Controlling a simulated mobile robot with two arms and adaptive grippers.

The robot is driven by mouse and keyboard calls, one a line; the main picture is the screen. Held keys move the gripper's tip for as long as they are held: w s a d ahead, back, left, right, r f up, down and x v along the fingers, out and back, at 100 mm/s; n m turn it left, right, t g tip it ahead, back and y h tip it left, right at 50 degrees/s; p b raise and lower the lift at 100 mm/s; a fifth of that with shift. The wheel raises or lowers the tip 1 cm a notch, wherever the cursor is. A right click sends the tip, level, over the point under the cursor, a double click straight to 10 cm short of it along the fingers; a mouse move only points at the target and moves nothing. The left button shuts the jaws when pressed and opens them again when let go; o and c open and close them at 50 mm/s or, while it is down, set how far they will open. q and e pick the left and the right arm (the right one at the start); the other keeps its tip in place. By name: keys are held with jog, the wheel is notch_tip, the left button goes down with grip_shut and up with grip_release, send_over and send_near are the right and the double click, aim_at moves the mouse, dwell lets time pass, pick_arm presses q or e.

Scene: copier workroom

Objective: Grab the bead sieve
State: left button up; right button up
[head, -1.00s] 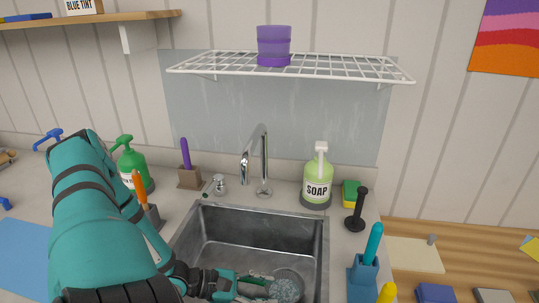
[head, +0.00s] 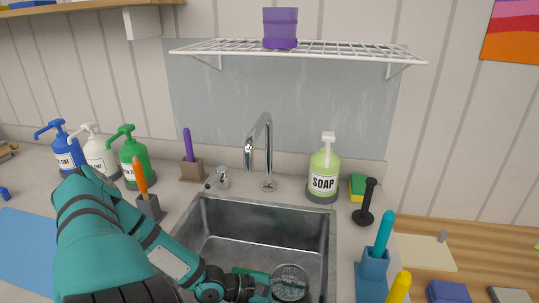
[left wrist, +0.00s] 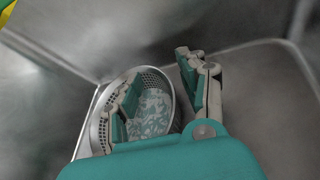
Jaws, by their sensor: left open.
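The bead sieve is a round metal cup with a perforated wall and a pale patterned bottom. It sits in the sink, at the lower edge of the head view (head: 290,281) and in the left wrist view (left wrist: 157,108). My left gripper (left wrist: 158,67) is open. In the left wrist view, one finger overlaps the sieve's opening and the other is outside its right rim, so the right side of the rim lies between them. Whether either finger touches it I cannot tell. In the head view my left forearm reaches down into the sink. My right gripper is not in view.
The metal sink (head: 262,215) has walls around the sieve, with a faucet (head: 267,150) behind. A soap bottle (head: 323,170), a black stamp-like object (head: 366,203) and a blue holder (head: 373,270) stand to the right. A wire shelf (head: 300,50) with a purple cup (head: 281,27) hangs above.

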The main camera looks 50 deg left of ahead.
pick_arm(q)
grip_shut()
dwell(0.4)
